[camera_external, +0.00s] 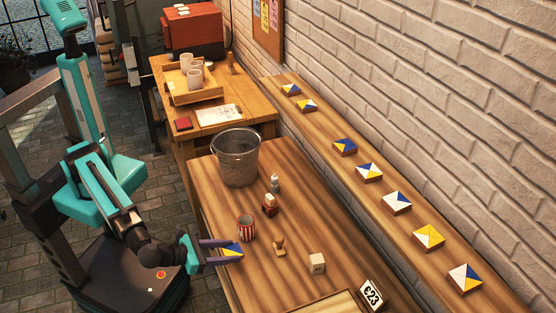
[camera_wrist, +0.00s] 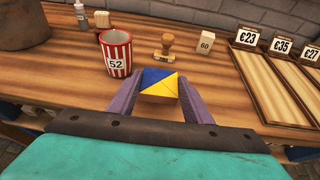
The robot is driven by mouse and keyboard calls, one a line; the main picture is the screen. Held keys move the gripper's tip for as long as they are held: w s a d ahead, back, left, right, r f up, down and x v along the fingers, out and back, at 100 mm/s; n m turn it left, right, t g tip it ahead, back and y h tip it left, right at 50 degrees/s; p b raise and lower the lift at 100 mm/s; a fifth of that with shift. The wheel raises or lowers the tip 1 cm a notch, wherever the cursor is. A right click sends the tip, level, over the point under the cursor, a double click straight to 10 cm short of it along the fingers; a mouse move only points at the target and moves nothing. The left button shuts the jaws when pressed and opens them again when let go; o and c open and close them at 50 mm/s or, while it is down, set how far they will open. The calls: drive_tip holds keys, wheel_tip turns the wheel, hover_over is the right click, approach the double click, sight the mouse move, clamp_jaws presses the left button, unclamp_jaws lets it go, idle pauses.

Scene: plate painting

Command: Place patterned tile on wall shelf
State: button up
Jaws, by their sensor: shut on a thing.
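My gripper (camera_external: 222,247) is shut on a patterned tile (camera_external: 232,249) with blue and yellow triangles. The same tile (camera_wrist: 160,83) shows between the two purple fingers in the wrist view, at the table's near edge beside the striped cup. The wall shelf (camera_external: 325,128) runs along the brick wall at right, beyond the table. It bears several similar tiles in a row, such as a blue, yellow and white tile (camera_external: 465,278) at the near end and a yellow and white tile (camera_external: 428,237). There is a wide gap between the far pair of tiles and the rest.
On the wooden table (camera_external: 300,223) stand a metal bucket (camera_external: 236,160), a red-striped cup (camera_external: 246,228), a wooden stamp (camera_external: 280,245), a small block marked 60 (camera_external: 317,263) and a small bottle (camera_external: 275,184). Trays with price signs (camera_wrist: 244,37) lie at right in the wrist view.

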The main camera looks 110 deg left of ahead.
drive_tip(key=shift+s+a, duration=0.2)
drive_tip(key=shift+s, duration=0.05)
drive_tip(key=shift+a+n+y, duration=0.1)
drive_tip(key=shift+n+y, duration=0.2)
drive_tip(key=shift+w+r+g, duration=0.15)
drive_tip(key=shift+w+g, duration=0.1)
drive_tip(key=shift+g, duration=0.05)
drive_tip(key=w+a+r+n+g+y+p, duration=0.1)
drive_tip(key=w+a+r+n+g+p, duration=0.25)
drive_tip(key=a+r, duration=0.55)
drive_tip(key=w+a+r+n+g+y+p, duration=0.2)
drive_tip(key=a+r+p, duration=0.2)
drive_tip(key=a+r, duration=0.55)
drive_tip(key=s+a+r+n+g+p, duration=0.2)
drive_tip(key=a+r+p, duration=0.3)
drive_tip(key=a+r, duration=0.9)
drive_tip(key=shift+s+r+g, duration=0.5)
drive_tip(key=shift+r+g, duration=0.05)
drive_tip(key=shift+r, duration=0.2)
